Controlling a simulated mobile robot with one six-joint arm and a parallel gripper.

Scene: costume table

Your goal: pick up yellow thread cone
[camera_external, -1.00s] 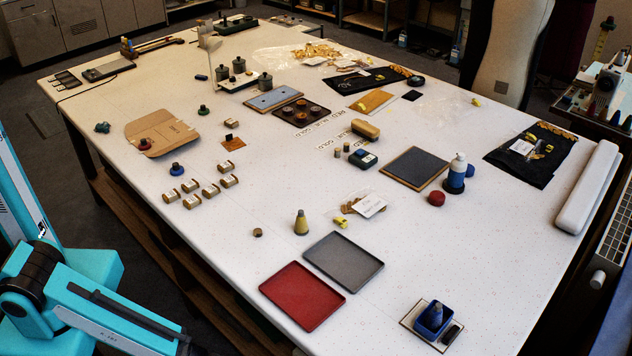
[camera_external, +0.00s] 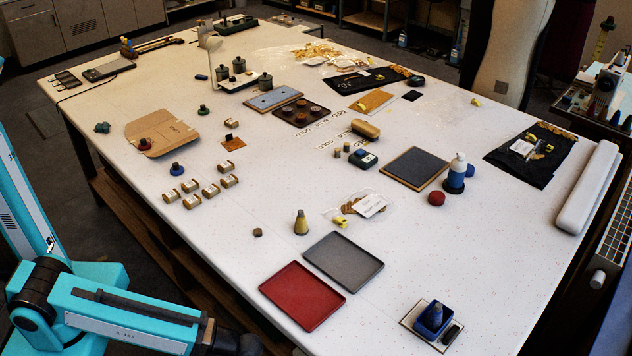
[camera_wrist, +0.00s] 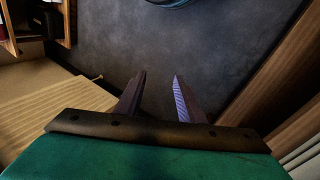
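The yellow thread cone (camera_external: 301,223) stands upright on the white table, left of the grey tray and behind the red tray in the external view. My gripper (camera_wrist: 152,95) shows in the wrist view with its two fingers apart and nothing between them, over dark floor. In the external view the end of my arm is low at the table's left front edge, well short of the cone, and my fingers cannot be made out there. The cone is not in the wrist view.
A red tray (camera_external: 302,296) and a grey tray (camera_external: 343,262) lie near the cone. A small brown cylinder (camera_external: 258,232) stands to its left, and a clear bag (camera_external: 357,206) lies to its right. Several small boxes (camera_external: 210,191) stand farther left. The table's near edge lies between my arm and the cone.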

